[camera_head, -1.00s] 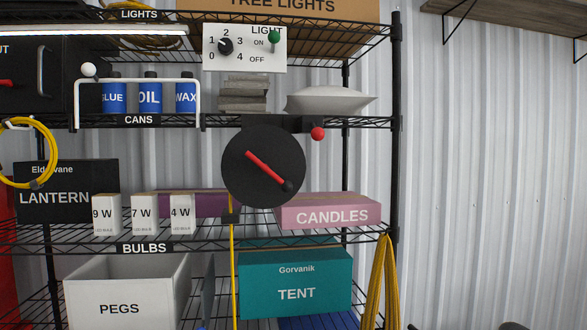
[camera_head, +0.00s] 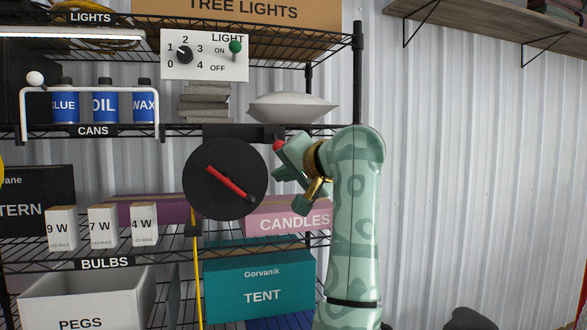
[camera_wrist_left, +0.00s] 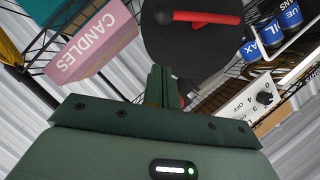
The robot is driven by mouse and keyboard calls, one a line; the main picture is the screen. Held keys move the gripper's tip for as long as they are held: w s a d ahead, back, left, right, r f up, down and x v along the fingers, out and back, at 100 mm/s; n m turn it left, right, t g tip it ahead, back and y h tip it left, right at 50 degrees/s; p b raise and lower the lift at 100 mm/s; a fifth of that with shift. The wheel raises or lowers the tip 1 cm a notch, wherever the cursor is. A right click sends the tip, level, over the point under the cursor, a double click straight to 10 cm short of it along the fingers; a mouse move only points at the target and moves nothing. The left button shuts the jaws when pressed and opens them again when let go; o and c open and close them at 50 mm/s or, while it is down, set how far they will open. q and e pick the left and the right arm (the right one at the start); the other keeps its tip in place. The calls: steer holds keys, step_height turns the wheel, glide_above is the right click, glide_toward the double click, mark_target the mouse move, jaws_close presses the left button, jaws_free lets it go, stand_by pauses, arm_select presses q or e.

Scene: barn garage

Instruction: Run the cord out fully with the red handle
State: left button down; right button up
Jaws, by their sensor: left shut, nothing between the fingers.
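The round black reel (camera_head: 222,165) hangs under the cans shelf, with a red bar (camera_head: 228,184) across its face and a dark knob (camera_head: 251,200) at the bar's lower right end. A red ball (camera_head: 279,146) sticks out at the reel's upper right. The yellow cord (camera_head: 197,275) hangs down from a black guide below the reel. My left gripper (camera_head: 276,177) is just right of the reel, shut and empty. In the left wrist view its shut fingers (camera_wrist_left: 160,78) point at the reel (camera_wrist_left: 190,45), and the ball is partly hidden behind them. My right gripper is not in view.
A light panel (camera_head: 205,54) with a dial and a green-knobbed switch is above the reel. The candles box (camera_head: 292,222) is close below my gripper, and the tent box (camera_head: 260,285) is lower. Bare corrugated wall (camera_head: 470,180) lies to the right.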

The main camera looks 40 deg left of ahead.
mark_target(259, 190)
arm_select(q)
steer(key=x, duration=0.3)
steer(key=shift+w+a+p, duration=0.1)
steer(key=shift+a+p, duration=0.25)
steer(key=shift+a, duration=0.05)
steer(key=shift+s+a+f, duration=0.45)
steer(key=shift+s+f, duration=0.3)
steer(key=shift+f, duration=0.15)
steer(key=shift+s+a+f, duration=0.1)
steer(key=shift+s+f, duration=0.25)
steer(key=shift+s, duration=0.35)
steer(key=shift+w+a+f, duration=0.1)
